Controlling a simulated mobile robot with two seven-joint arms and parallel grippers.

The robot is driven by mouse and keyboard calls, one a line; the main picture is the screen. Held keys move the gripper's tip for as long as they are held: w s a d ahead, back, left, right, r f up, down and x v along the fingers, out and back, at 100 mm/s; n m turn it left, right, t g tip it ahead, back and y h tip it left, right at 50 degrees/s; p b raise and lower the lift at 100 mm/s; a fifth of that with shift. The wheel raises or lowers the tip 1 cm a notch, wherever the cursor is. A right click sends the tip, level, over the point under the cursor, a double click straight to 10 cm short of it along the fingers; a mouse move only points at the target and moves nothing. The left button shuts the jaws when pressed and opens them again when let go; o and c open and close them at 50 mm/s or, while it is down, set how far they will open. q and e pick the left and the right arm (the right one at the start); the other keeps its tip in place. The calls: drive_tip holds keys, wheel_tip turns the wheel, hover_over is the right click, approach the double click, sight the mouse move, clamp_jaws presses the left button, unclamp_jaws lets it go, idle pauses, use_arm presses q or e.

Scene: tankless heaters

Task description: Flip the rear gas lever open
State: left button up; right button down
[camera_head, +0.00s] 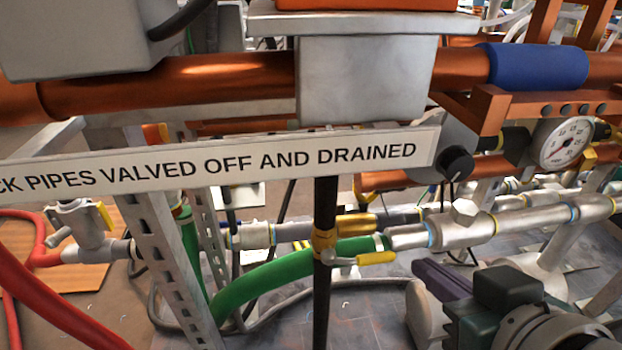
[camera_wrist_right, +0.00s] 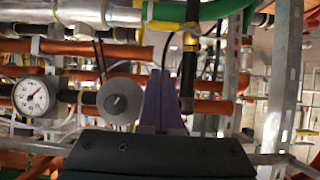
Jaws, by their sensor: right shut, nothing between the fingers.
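A yellow-handled lever (camera_head: 376,258) sits on a silver valve stem beside a black vertical pipe (camera_head: 325,300), just below the end of the green hose. The handle lies roughly level, pointing right. In the right wrist view the yellow handle (camera_wrist_right: 166,26) shows near the top, beside the black pipe (camera_wrist_right: 189,70). I cannot tell for sure that this is the rear gas lever. My right gripper (camera_head: 422,268) has purple fingers, shut and empty, a little right of the handle tip and apparently apart from it. The fingers (camera_wrist_right: 160,75) point toward the valve. My left gripper is not in view.
A sign (camera_head: 220,165) on a white strip crosses in front of the pipes. A green hose (camera_head: 270,275) and silver pipe (camera_head: 480,228) run behind the lever. A pressure gauge (camera_head: 565,143) and black knob (camera_head: 457,163) are at right.

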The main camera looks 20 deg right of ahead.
drive_tip(key=b, duration=0.4)
hover_over(387, 257)
drive_tip(key=s+a, duration=0.2)
drive_tip(key=s, duration=0.1)
wheel_tip(387, 257, down, 5)
drive_tip(key=f+b, duration=0.1)
drive_tip(key=w+f, duration=0.1)
drive_tip(key=f, duration=0.1)
drive_tip(key=shift+d+b, duration=0.15)
drive_tip(key=shift+b, duration=0.2)
drive_tip(key=shift+w+f+b, duration=0.15)
drive_tip(key=shift+f+b, duration=0.15)
drive_tip(key=shift+f, duration=0.15)
